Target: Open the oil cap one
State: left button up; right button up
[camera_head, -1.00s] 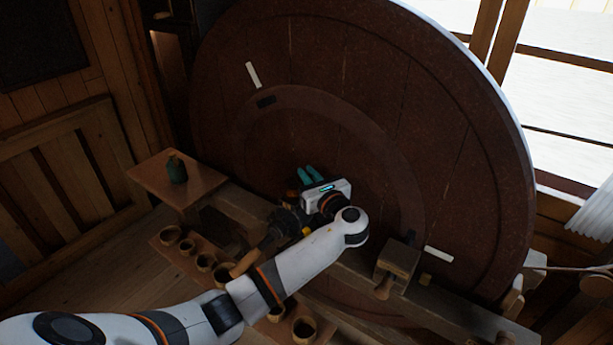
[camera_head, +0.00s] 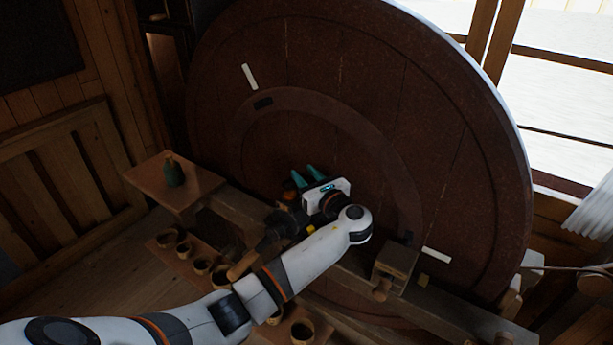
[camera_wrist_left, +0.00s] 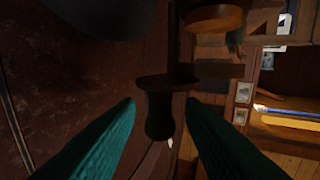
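My left gripper (camera_head: 306,177) is in front of the large dark red wheel, its two teal fingers apart. In the left wrist view the fingers (camera_wrist_left: 161,112) also stand apart. A dark knob-like piece (camera_wrist_left: 159,117) with a flat dark plate above it shows between and beyond them, with no clear contact. I cannot tell for sure whether this is the oil cap. In the head view a dark fitting with a small amber part (camera_head: 288,196) sits beside the gripper, partly hidden by it. My right gripper is not in view.
The large wheel (camera_head: 340,80) stands close behind the gripper. A green bottle (camera_head: 174,172) stands on a wooden shelf (camera_head: 196,188) at left. Several small round cups (camera_head: 302,331) sit on boards below. A wooden block (camera_head: 396,262) is on the beam at right.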

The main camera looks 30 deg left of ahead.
pick_arm(q)
jog(key=b+v, duration=0.3)
jog(key=v, duration=0.9)
jog(key=shift+b, duration=0.3)
